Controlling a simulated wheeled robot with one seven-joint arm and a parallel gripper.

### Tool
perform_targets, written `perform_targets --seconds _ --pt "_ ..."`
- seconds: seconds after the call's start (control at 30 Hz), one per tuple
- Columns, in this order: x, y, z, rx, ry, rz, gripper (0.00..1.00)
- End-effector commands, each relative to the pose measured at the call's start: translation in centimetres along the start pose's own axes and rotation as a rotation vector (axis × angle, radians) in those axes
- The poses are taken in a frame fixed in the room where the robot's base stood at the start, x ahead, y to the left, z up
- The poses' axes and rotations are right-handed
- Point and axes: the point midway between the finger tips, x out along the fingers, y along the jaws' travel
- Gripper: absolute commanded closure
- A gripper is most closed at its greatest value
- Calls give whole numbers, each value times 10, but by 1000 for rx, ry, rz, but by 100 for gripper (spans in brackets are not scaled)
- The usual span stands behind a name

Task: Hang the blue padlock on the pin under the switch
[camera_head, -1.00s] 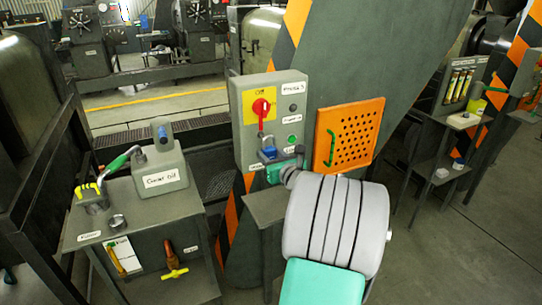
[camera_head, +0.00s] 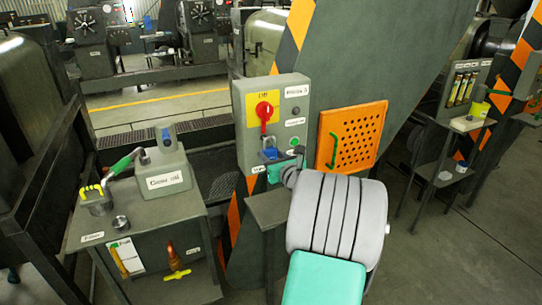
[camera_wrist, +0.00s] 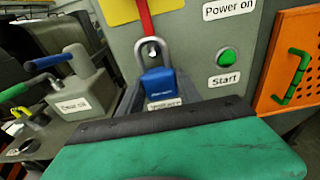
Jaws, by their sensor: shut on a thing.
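The blue padlock (camera_head: 271,154) is at the front of the grey switch box (camera_head: 243,145), just below the red switch handle (camera_head: 264,110). In the wrist view the padlock (camera_wrist: 158,86) is upright, with its grey shackle up and overlapping the lower end of the red handle (camera_wrist: 146,20). My gripper (camera_head: 280,161) is shut on the padlock's body.
A green start button (camera_wrist: 226,56) and an orange perforated panel with a green handle (camera_head: 350,135) are to the right. On the left, a table (camera_head: 85,238) bears a grey oil can (camera_head: 165,170) and a green-handled tool (camera_head: 125,160). A small grey stand (camera_head: 265,209) is below my gripper.

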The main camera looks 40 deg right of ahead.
Motion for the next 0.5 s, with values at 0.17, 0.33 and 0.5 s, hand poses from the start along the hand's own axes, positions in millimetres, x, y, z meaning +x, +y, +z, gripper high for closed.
perform_targets --seconds 0.17,0.33,0.5 --pt "5 0 3 -1 -2 1 94" --pt "10 0 3 0 -1 1 94" --pt "15 0 3 0 -1 1 94"
